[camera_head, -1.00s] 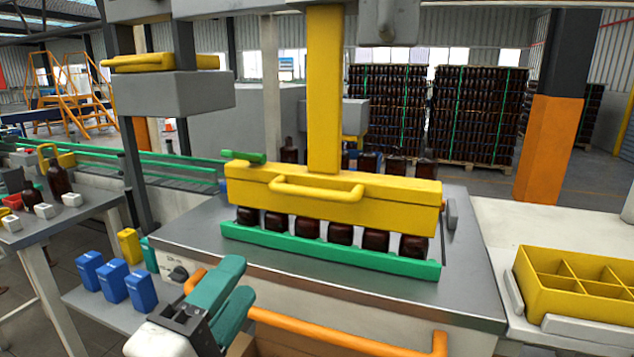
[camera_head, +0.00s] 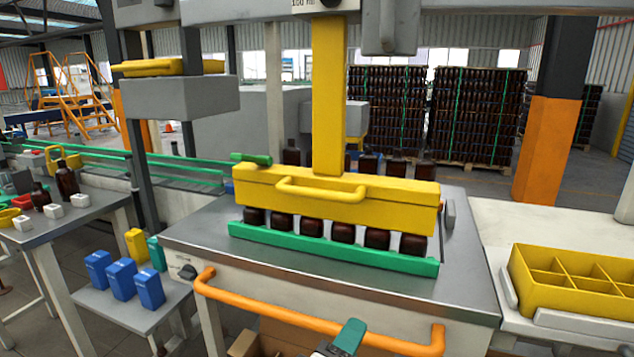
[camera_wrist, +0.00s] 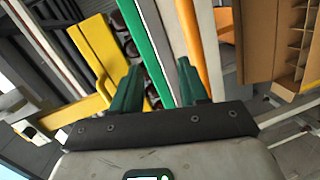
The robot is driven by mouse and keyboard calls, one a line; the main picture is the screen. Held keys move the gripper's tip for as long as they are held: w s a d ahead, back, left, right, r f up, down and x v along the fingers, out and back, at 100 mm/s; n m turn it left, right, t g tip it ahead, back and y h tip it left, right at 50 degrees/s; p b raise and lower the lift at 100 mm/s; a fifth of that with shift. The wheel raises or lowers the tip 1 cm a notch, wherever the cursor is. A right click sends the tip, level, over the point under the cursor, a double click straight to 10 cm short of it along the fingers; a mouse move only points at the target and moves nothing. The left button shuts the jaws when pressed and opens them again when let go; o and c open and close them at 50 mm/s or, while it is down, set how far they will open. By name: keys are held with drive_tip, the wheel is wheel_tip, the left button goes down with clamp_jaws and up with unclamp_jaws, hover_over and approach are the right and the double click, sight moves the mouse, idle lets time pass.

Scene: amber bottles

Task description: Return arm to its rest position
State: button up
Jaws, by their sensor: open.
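My gripper (camera_wrist: 160,76) shows in the wrist view with its two green fingers apart and nothing between them. In the wrist view the orange rail (camera_wrist: 203,50) runs beyond the right finger. The yellow press head (camera_head: 335,195) is beyond my gripper, above a row of amber bottles (camera_head: 342,232) on the steel bench. A green strip (camera_head: 330,249) runs along their front.
A yellow divided crate (camera_head: 570,295) stands at the right on a white counter. Blue blocks (camera_head: 122,279) sit on a low shelf at left. A side table (camera_head: 60,222) holds bottles and small white blocks. An open cardboard box (camera_head: 262,343) is under the orange rail.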

drive_tip(key=s+d+f+m+g+y+p, duration=0.1)
drive_tip(key=s+d+f+m+g, duration=0.3)
drive_tip(key=d+f, duration=0.55)
drive_tip(key=s+d+f+m+g+y+p, duration=0.15)
drive_tip(key=s+d+f+g, duration=0.25)
drive_tip(key=s+d+f, duration=0.5)
drive_tip(key=s+d+f+m+g+y, duration=0.2)
drive_tip(key=s+f, duration=0.1)
drive_tip(key=s, duration=0.5)
drive_tip(key=s+d+f+m+g+y+p, duration=0.1)
drive_tip(key=s+d+f+m+g+y, duration=0.1)
drive_tip(key=s, duration=0.5)
wheel_tip(320, 180, down, 2)
drive_tip(key=shift+s+d+f+m+g, duration=0.1)
drive_tip(key=shift+s+d+m+g, duration=0.25)
drive_tip(key=shift+m+g, duration=0.4)
drive_tip(key=shift+y, duration=0.25)
